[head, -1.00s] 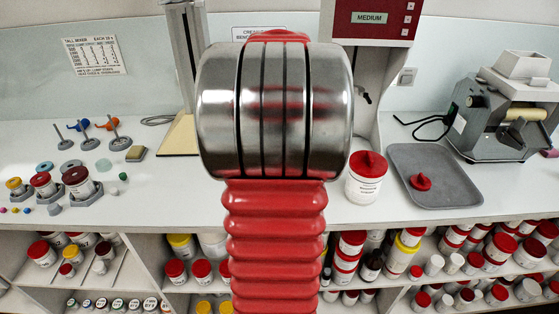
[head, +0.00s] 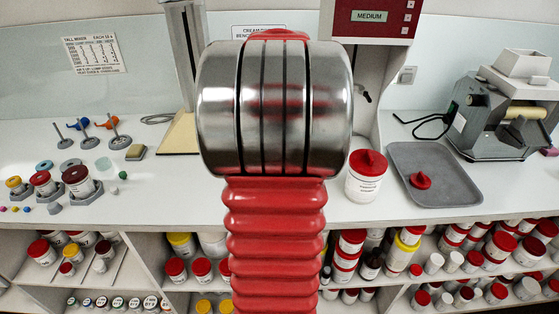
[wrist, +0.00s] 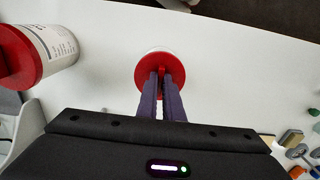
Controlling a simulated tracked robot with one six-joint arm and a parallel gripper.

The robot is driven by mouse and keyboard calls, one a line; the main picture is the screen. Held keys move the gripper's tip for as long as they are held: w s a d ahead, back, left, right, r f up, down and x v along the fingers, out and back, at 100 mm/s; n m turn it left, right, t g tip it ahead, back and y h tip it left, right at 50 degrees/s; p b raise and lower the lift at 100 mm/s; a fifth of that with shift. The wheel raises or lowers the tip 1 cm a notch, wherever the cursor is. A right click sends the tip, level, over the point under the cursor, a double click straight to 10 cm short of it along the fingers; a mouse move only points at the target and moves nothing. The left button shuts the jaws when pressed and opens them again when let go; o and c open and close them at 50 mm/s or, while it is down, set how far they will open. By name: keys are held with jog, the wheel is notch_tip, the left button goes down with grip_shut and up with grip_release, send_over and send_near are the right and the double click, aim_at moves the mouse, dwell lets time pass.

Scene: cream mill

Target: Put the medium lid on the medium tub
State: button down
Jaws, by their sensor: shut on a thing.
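In the wrist view my gripper (wrist: 161,88) has its two purple fingers shut on the raised grip of a red lid (wrist: 147,79), which I take to be the medium lid. A white round edge (wrist: 154,51), likely the medium tub, shows just beyond the lid's far side. The lid is over or on it; I cannot tell whether it is seated. In the head view my own arm hides the gripper, this lid and the tub under it.
A larger white tub with a red knobbed lid (head: 366,181) stands close by; it also shows in the wrist view (wrist: 48,48). A grey tray (head: 455,190) holds a small red lid (head: 421,180). A sponge (head: 136,152) and several small jars stand left. A grinder (head: 505,115) stands right.

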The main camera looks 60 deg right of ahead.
jog(key=shift+f, duration=0.15)
dwell(0.4)
jog(key=c, duration=1.8)
grip_release()
jog(key=shift+o, duration=0.2)
jog(key=o, duration=0.4)
jog(key=shift+w, duration=0.1)
jog(key=shift+r, duration=2.3)
